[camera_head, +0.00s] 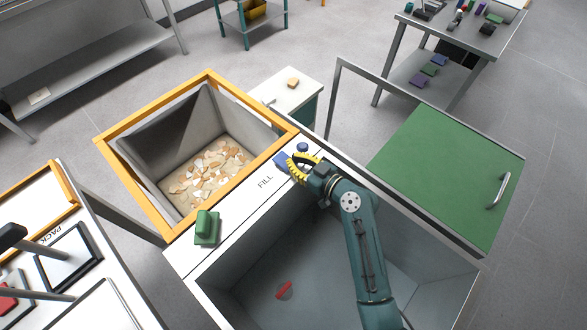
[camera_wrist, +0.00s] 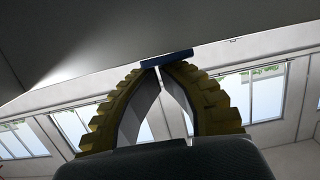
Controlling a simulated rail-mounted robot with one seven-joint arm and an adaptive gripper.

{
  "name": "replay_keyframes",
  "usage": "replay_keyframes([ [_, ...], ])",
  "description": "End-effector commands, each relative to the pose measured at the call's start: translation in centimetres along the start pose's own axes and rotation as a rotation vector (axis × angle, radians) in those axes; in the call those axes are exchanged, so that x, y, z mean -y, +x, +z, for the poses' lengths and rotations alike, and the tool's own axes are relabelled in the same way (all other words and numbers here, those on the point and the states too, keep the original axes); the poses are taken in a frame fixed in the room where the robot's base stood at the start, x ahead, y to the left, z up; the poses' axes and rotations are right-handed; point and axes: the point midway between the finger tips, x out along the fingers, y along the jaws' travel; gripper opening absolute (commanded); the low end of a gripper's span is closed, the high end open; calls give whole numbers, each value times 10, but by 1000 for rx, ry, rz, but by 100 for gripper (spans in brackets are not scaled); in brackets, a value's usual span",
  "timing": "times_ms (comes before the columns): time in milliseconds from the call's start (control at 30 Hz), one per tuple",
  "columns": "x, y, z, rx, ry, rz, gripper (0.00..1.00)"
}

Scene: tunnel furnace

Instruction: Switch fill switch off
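The FILL label (camera_head: 265,182) is printed on the white top edge of a grey bin (camera_head: 228,286). A blue switch piece (camera_head: 281,160) sits just beyond the label, with a small round blue knob (camera_head: 302,147) close by. My gripper (camera_head: 292,168), with yellow ridged fingers, is right at the blue piece. In the wrist view, the fingertips (camera_wrist: 160,67) come together directly below a blue bar (camera_wrist: 167,58), touching or almost touching it. Nothing shows between the fingers. The fingers partly hide the switch, and its on or off position cannot be told.
A green block-shaped control (camera_head: 206,227) stands on the same white edge. An orange-rimmed bin (camera_head: 115,140) with beige pieces is beyond it. A green panel with a handle (camera_head: 450,165) lies to the right. A red piece (camera_head: 284,290) is inside the grey bin.

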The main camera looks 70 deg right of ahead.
Motion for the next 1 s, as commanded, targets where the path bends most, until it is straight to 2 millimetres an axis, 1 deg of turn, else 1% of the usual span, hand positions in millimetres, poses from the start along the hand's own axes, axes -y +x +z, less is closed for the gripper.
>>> replay_keyframes([
  [33, 0, 1, 13, -23, -1, 2, 0],
  [267, 0, 0, 15, -122, -1, 1, 0],
  [500, 0, -3, 9, -181, -1, 0, 0],
  [900, 0, -3, 5, -185, -1, -1, 0],
  [1000, 0, -5, -3, -187, -4, -1, 0],
])
